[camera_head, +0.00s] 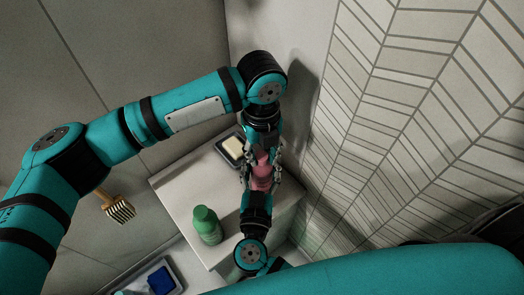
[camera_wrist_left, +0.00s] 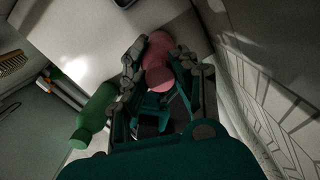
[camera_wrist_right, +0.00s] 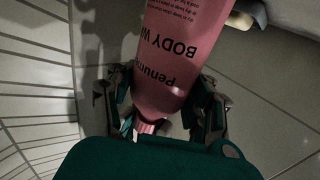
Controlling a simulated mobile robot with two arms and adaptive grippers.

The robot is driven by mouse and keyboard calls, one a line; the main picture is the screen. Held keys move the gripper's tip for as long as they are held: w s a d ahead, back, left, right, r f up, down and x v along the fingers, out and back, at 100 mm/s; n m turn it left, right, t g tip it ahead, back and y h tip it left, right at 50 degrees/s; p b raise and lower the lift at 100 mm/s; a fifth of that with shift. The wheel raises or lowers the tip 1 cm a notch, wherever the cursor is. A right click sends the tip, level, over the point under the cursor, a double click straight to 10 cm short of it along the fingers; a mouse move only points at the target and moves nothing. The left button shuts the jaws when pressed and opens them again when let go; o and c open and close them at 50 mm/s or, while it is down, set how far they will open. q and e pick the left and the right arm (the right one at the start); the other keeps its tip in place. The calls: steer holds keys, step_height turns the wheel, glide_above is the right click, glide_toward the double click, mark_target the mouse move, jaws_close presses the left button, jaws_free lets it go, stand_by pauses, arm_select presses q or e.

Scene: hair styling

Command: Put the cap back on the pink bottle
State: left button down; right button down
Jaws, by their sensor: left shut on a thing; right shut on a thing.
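The pink bottle (camera_head: 263,178) is between my two grippers over the white shelf in the head view. My right gripper (camera_wrist_right: 155,105) is shut on the bottle body, and its dark lettering (camera_wrist_right: 175,65) reads upside down in the right wrist view. The narrow end of the bottle lies toward my right palm. My left gripper (camera_wrist_left: 168,72) is shut on a rounded pink piece, seemingly the cap (camera_wrist_left: 158,80). A larger pink part (camera_wrist_left: 158,46) shows right behind it. The fingers hide the join, so I cannot tell whether cap and bottle touch.
A green bottle (camera_head: 207,225) stands near the left edge of the white shelf (camera_head: 180,187). A dark dish with pale soap (camera_head: 233,147) is close behind my grippers. A tiled wall (camera_head: 370,120) rises close on the right. A brush (camera_head: 118,208) is left of the shelf.

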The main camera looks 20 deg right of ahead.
arm_select(q)
steer(key=c, duration=1)
jaws_free()
steer(key=shift+r, duration=0.1)
steer(key=shift+r, duration=2.2)
steer(key=shift+c, duration=0.4)
steer(key=n, duration=0.3)
steer(key=r+n, duration=0.1)
steer(key=n, duration=0.4)
steer(key=r+n, duration=0.1)
steer(key=n, duration=0.7)
steer(key=shift+r, duration=0.3)
steer(key=n, duration=0.5)
steer(key=shift+r+n, duration=0.3)
steer(key=shift+r, duration=0.1)
